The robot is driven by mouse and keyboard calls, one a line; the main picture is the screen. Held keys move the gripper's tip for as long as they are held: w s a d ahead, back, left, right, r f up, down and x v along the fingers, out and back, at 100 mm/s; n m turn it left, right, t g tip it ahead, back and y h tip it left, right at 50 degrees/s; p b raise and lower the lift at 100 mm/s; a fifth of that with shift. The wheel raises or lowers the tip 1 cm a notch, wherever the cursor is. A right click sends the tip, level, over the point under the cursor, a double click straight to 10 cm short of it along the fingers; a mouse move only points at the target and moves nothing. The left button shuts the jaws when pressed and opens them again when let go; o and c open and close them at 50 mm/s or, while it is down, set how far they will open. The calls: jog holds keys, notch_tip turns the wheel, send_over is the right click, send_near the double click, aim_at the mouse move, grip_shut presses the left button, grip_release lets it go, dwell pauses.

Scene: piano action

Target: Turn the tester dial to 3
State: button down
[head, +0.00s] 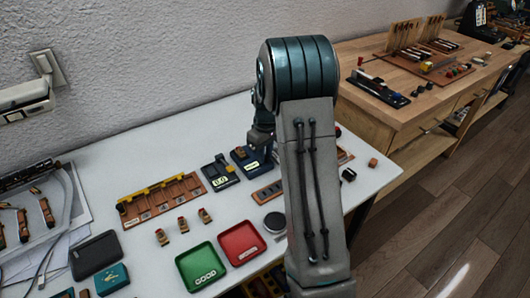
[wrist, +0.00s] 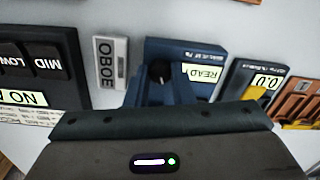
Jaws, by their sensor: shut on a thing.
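The tester is a blue box (wrist: 205,51) in the upper middle of the wrist view, with a pale display (wrist: 202,75) that starts "READ"; the rest of the word is cut off. Its black dial (wrist: 158,70) shows between my fingertips. My gripper (wrist: 160,80) is shut on the dial, one blue finger on each side. The fingers and palm hide the dial's lower side and any scale marks, so I cannot read its setting. In the head view the tester (head: 243,158) sits on the white table, partly behind my arm.
A device reading "0.0" (wrist: 265,82) stands close to the tester's right in the wrist view. An "OBOE" plate (wrist: 110,62) and a dark device marked MID and LOW (wrist: 38,62) lie to its left. Green (head: 202,267) and red (head: 242,243) trays are nearer in the head view.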

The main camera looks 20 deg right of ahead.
aim_at(266, 157)
jog(key=m, duration=0.4)
jog(key=shift+m, duration=0.3)
jog(key=m+p, duration=0.1)
jog(key=m, duration=0.2)
jog(key=shift+r+m, duration=0.1)
jog(key=shift+m, duration=0.3)
jog(key=m+p, duration=0.1)
jog(key=m, duration=0.3)
jog(key=shift+m+p, duration=0.4)
jog(key=shift+m, duration=1.4)
jog(key=c, duration=1.3)
grip_release()
jog(key=shift+o, duration=0.2)
notch_tip(266, 157, up, 14)
jog(key=shift+s+p, duration=0.15)
jog(key=shift+p, duration=0.2)
